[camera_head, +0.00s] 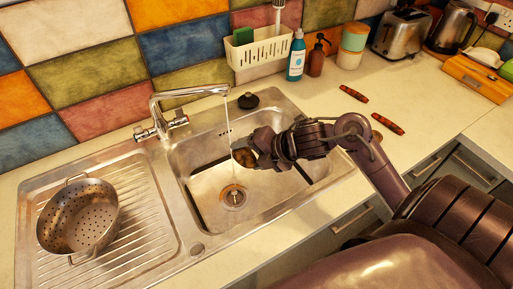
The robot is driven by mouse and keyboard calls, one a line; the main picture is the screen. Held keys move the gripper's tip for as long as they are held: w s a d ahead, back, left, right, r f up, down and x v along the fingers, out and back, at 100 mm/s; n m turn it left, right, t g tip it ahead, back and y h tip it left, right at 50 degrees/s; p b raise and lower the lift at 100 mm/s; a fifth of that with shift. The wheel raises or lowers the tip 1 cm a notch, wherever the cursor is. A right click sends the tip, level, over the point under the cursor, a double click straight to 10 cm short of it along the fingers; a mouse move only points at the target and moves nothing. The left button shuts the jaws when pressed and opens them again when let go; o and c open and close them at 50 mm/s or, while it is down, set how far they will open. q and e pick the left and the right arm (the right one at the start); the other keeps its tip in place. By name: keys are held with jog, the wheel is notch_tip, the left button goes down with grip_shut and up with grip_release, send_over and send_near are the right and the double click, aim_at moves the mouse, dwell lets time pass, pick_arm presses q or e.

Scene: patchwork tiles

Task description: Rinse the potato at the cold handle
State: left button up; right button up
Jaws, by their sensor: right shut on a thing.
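My right gripper (251,150) reaches over the sink basin (205,153) from the right and is shut on the potato (246,158). The potato is small and brown, partly hidden by the fingers. The chrome tap (156,108) stands behind the basin, with a left handle (145,133) and a right handle (180,118). I cannot tell which is the cold one. A thin water stream (228,125) falls from the spout, close to the left side of the potato; contact is hard to tell. My left gripper is not in view.
A metal colander (78,216) stands on the drainboard (150,235) at left. The drain (233,196) lies below my gripper. Behind the sink are a black stopper (248,100), a white caddy (260,52) and bottles (296,57). Two red-brown objects (387,124) lie on the right counter.

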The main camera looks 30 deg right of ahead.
jog(key=shift+w+d+r+n+g+y, duration=0.15)
jog(key=shift+d+n+g+y, duration=0.05)
jog(key=shift+d+n+y, duration=0.2)
jog(key=shift+w+d+r+n+g+y, duration=0.2)
jog(key=shift+d+n+y, duration=0.1)
jog(key=shift+d+n, duration=0.1)
pick_arm(q)
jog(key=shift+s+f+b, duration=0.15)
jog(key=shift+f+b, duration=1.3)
jog(key=shift+b, duration=0.2)
pick_arm(e)
jog(key=w+f, duration=0.2)
jog(key=w, duration=1)
jog(key=shift+a+f, duration=0.3)
jog(key=shift+a, duration=0.15)
jog(key=shift+d, duration=0.15)
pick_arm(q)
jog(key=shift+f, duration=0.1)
pick_arm(e)
jog(key=shift+d, duration=0.5)
jog(key=shift+a, duration=0.2)
